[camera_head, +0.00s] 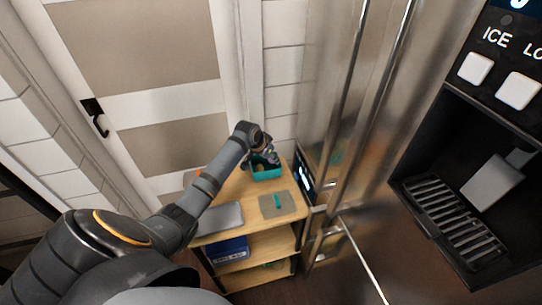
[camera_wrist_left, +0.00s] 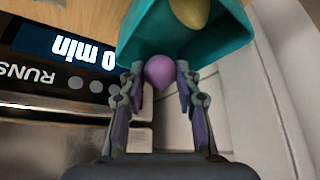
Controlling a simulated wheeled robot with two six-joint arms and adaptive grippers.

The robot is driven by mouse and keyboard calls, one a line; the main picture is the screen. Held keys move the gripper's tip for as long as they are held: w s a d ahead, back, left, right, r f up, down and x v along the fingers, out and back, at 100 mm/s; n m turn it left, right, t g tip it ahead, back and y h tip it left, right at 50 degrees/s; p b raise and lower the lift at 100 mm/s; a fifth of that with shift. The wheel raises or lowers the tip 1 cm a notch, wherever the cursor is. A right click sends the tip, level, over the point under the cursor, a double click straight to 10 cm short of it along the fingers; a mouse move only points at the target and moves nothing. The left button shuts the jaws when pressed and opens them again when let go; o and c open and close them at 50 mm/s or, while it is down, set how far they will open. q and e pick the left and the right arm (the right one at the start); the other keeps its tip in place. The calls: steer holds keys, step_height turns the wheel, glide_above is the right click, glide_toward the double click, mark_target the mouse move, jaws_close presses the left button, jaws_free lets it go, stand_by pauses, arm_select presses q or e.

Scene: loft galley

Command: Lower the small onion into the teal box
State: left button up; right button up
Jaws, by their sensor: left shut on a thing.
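The small onion (camera_wrist_left: 160,72) is purple and round. My left gripper (camera_wrist_left: 160,85) is shut on it, with a finger on each side. In the head view my left gripper (camera_head: 264,157) is at the teal box (camera_head: 268,175), at the far end of the wooden cart; the onion cannot be made out there. In the wrist view the teal box (camera_wrist_left: 150,45) is just beyond the fingertips, and the onion overlaps its near edge in the picture. A yellowish, rounded thing (camera_wrist_left: 190,10) lies inside the box. Whether the onion touches the box I cannot tell. My right gripper is not in view.
The wooden cart (camera_head: 240,190) also bears a grey flat slab (camera_head: 218,217) and a grey mat (camera_head: 270,211) with a teal item on it. A blue box (camera_head: 228,251) is on a lower shelf. A steel fridge (camera_head: 335,120) stands right; a panelled door (camera_head: 150,100) is behind.

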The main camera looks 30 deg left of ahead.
arm_select(q)
steer(key=shift+f, duration=0.35)
stand_by(0.7)
steer(key=o, duration=1)
steer(key=v, duration=1.2)
